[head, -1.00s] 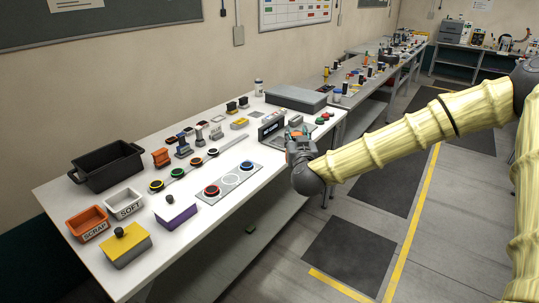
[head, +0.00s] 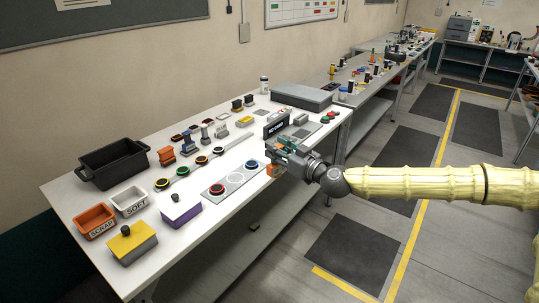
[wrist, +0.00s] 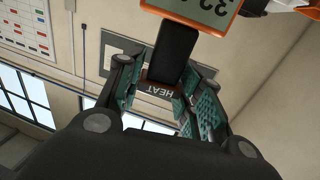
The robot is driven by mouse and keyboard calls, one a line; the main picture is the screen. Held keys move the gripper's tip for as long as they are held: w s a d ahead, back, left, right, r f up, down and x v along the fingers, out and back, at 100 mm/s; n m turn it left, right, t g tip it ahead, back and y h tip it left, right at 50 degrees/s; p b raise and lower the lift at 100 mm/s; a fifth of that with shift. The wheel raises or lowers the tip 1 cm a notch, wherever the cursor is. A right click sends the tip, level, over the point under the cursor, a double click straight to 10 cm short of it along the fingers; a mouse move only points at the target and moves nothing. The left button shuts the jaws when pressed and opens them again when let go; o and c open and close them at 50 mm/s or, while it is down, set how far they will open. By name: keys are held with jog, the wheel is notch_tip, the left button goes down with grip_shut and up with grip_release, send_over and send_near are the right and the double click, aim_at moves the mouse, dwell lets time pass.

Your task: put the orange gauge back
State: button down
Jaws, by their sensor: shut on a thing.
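The orange gauge (wrist: 205,12) shows at the top of the wrist view, with a pale display carrying dark digits, partly cut off by the frame edge. Its black handle (wrist: 173,52) runs down between the fingers of my gripper (wrist: 165,97), which is shut on it. A dark reddish part lettered HEAT shows at the handle's lower end. In the head view my gripper (head: 284,158) is at the white table's right front edge, with a bit of the orange gauge (head: 275,170) showing beside the fingers. Most of the gauge is hidden there.
The white table (head: 110,200) holds a grey plate with a red ring (head: 217,190) and a blue ring (head: 251,164), just left of my gripper. Behind stand a dark lettered block (head: 276,124) and a grey box (head: 302,97). An orange holder (head: 167,156) stands farther left. Floor in front is free.

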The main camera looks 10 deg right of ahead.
aim_at(269, 165)
jog(key=shift+s+a+f+n+g+y, duration=0.15)
jog(key=shift+a+f+n+g+y, duration=0.55)
jog(key=shift+a+y, duration=0.3)
jog(key=shift+a+f+n+g+y, duration=0.3)
jog(key=shift+a+n+g+y, duration=0.2)
jog(key=shift+n+y, duration=0.15)
jog(key=shift+y, duration=0.25)
